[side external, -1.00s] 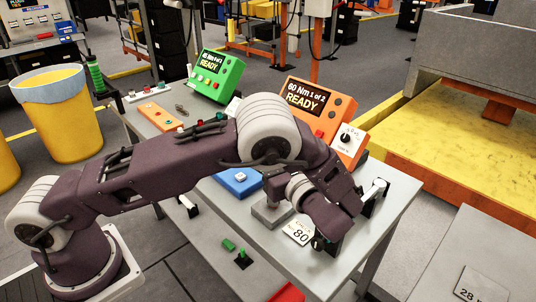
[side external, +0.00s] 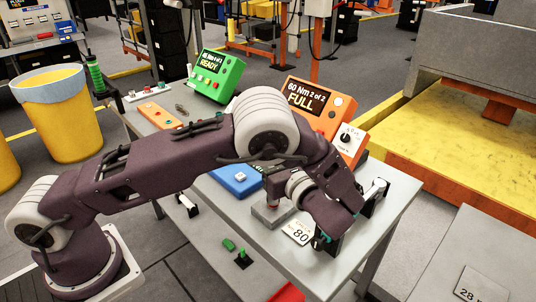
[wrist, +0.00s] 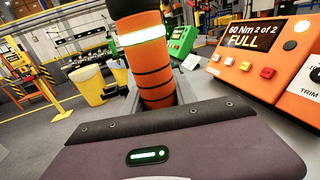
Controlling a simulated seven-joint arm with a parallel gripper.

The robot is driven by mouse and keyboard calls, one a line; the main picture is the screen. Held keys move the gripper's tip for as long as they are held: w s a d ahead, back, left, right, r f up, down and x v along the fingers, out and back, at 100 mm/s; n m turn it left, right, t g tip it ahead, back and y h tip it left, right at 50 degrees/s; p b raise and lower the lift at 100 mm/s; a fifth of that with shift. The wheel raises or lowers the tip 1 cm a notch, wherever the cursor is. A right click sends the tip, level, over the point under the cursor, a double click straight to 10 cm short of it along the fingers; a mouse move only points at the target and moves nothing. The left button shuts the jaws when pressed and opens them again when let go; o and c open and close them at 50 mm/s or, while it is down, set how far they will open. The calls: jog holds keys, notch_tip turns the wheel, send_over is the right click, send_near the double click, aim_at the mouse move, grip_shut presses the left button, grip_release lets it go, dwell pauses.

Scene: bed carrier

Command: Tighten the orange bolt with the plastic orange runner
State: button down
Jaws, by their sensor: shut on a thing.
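The orange runner (wrist: 155,75), an orange cylinder with black bands and a lit pale ring near its top, stands tilted just past my gripper's dark housing in the wrist view. My gripper (side external: 323,238) is over the right part of the grey table in the side view, shut on the runner. My arm hides the runner there, and the fingertips are mostly covered. The orange controller (side external: 310,105) reads "60 Nm 2 of 2 FULL"; it also shows in the wrist view (wrist: 262,62). I cannot make out the orange bolt in either view.
A green controller (side external: 215,76) stands at the table's far end. A white "80" card (side external: 298,232) and a black-and-white stand (side external: 375,197) are close to the gripper.

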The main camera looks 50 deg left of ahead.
notch_tip(320, 180, up, 6)
jog(key=shift+r, duration=0.15)
dwell(0.6)
jog(key=shift+a, duration=0.1)
